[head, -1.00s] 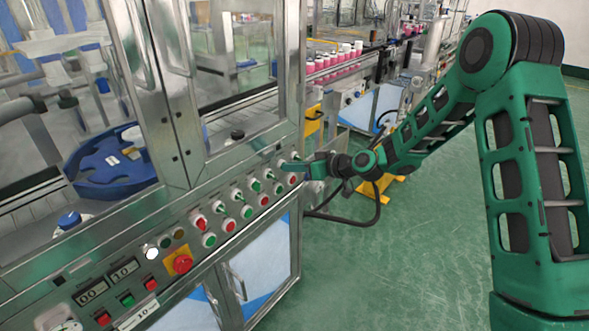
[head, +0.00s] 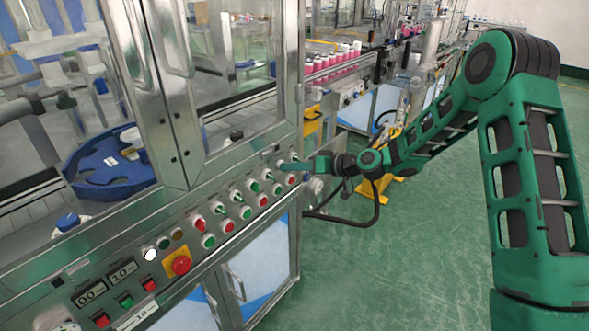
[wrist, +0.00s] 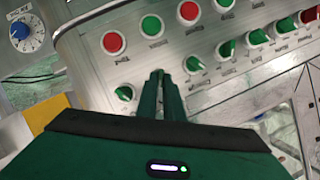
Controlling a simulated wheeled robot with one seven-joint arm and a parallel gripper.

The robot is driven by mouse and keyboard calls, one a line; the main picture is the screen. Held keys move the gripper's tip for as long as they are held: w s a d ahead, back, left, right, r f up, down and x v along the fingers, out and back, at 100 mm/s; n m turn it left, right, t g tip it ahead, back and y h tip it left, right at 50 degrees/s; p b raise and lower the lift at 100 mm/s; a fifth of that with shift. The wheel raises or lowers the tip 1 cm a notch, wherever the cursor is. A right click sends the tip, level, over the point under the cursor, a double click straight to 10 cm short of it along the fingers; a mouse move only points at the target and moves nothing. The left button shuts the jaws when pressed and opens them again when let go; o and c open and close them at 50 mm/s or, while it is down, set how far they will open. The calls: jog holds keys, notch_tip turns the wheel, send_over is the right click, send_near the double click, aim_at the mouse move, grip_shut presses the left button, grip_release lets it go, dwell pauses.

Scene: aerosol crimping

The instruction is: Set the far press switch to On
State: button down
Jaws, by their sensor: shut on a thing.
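A row of rotary switches with green handles runs along the steel control panel (head: 225,222). My gripper (head: 285,164) is at the far end of this row. In the wrist view my gripper (wrist: 160,78) points at the panel with its two green fingers close together on a switch knob, which they mostly hide. The gripped knob's angle cannot be told. One switch (wrist: 124,92) shows just left of the fingers, and another switch (wrist: 193,64) just right of them. The labels are too small to read, so I cannot confirm which one is the far press switch.
Red and green push buttons, such as a red one (wrist: 113,43), line the panel beside the switches. A red emergency stop (head: 180,265) sits nearer. A blue dial (wrist: 20,32) is at the wrist view's upper left. The green floor at right is open.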

jog(key=shift+w+r, duration=0.1)
jog(key=c, duration=1.9)
grip_release()
jog(key=v, duration=1)
jog(key=shift+d, duration=0.3)
